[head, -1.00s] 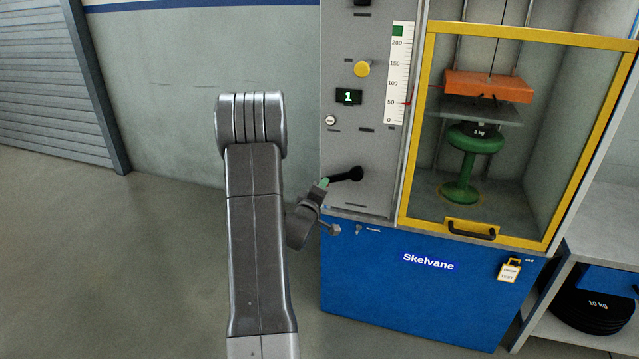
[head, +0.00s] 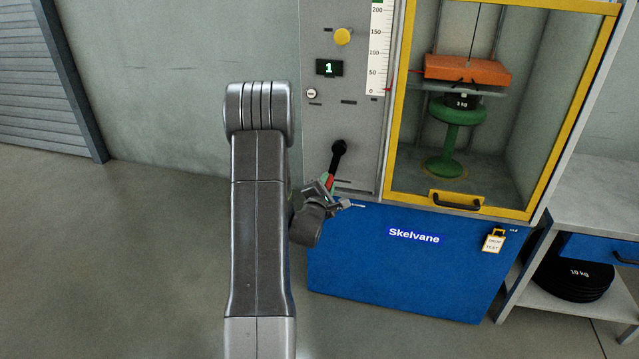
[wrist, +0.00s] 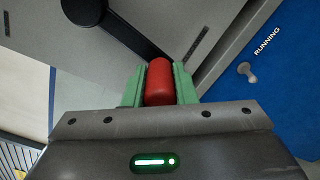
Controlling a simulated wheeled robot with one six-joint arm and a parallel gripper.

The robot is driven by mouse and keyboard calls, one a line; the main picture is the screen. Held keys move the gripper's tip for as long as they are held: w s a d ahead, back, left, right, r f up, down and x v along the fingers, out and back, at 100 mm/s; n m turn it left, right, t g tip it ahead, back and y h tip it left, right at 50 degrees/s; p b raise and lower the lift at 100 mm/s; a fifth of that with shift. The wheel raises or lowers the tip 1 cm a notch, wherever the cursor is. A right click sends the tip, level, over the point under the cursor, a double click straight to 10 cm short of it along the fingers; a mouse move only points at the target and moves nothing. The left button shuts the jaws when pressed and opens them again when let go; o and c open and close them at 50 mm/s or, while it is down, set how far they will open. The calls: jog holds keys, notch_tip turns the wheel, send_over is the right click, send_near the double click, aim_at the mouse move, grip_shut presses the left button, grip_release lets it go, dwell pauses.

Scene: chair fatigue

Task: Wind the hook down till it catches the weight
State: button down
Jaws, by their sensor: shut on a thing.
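My gripper (head: 326,185) is shut on the red crank handle (wrist: 160,82), which sits between its two green fingers in the wrist view. The black crank arm (head: 337,160) hangs down and slightly left from its hub. Behind the window, an orange block (head: 467,70) with small dark prongs, seemingly the hook, hangs on a cable over a grey plate (head: 485,91). The black weight (head: 462,102) rests on a green stool (head: 458,117), close under the plate. I cannot tell whether the hook touches the weight. The red pointer (head: 388,90) stands near 0 on the scale (head: 379,55).
The yellow-framed door (head: 398,100) is closed. A shelf with black 10 kg plates (head: 573,279) stands at the right. The floor at left is clear.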

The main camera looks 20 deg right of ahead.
jog(key=shift+s+d+f+n+b, duration=0.2)
jog(key=shift+s+d+n, duration=0.25)
jog(key=shift+n, duration=0.2)
jog(key=shift+s+d+f+n+b, duration=0.2)
jog(key=shift+s+d+n, duration=0.15)
jog(key=shift+d+n, duration=0.25)
jog(key=c, duration=1.2)
grip_release()
jog(key=shift+r, duration=0.1)
jog(key=p+v, duration=0.1)
jog(key=v, duration=1.2)
jog(key=shift+s+a, duration=0.3)
jog(key=shift+w, duration=0.1)
